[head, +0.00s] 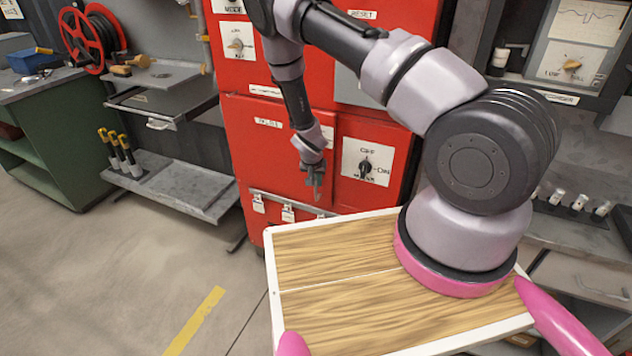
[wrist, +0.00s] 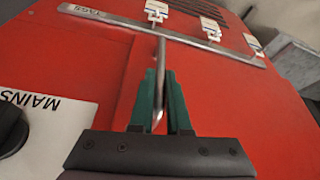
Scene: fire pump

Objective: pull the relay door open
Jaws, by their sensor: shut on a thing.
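The relay door (head: 262,150) is a red panel low on the red cabinet, with a small white label near its top that is too blurred to read surely. In the head view it looks flush with the cabinet or nearly so. My gripper (head: 317,185) is at the door's right side. In the wrist view my gripper (wrist: 165,100) has its green fingers closed around a thin metal bar handle (wrist: 161,52), whose bent end shows between them. The door's red face (wrist: 230,90) fills the right of that view, and a seam runs left of the handle. The fingers hide part of the bar.
A MAINS switch plate (head: 367,165) is right of the door; it also shows in the wrist view (wrist: 45,120). A tag rail (head: 290,205) with white tags runs below. Floor (head: 130,270) at left is clear.

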